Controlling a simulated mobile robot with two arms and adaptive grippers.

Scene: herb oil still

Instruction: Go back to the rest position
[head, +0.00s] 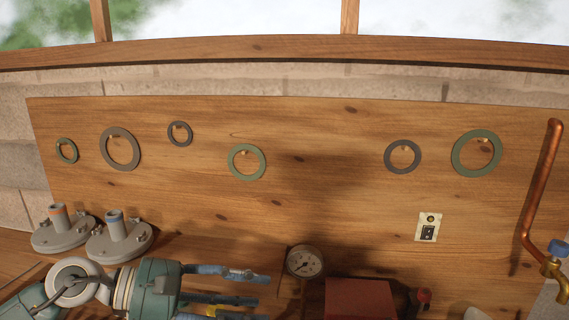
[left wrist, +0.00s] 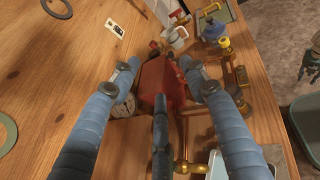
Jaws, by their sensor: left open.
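My left gripper (head: 262,293) comes in low at the left of the head view, its fingers pointing right toward a round pressure gauge (head: 305,262). In the left wrist view its blue-grey fingers (left wrist: 159,82) are spread apart with nothing held between them. Beyond them in that view are a red box (left wrist: 163,82) and the gauge (left wrist: 124,106); I cannot tell how close the fingers are to these. My right gripper is not seen in either view.
Green and dark grey rings (head: 246,162) hang on pegs on a wooden board (head: 330,200). Two grey flanged fittings (head: 118,240) stand beside my left arm. A copper pipe (head: 541,185) with a brass valve rises at the right. Several fittings crowd the bench's far side in the wrist view.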

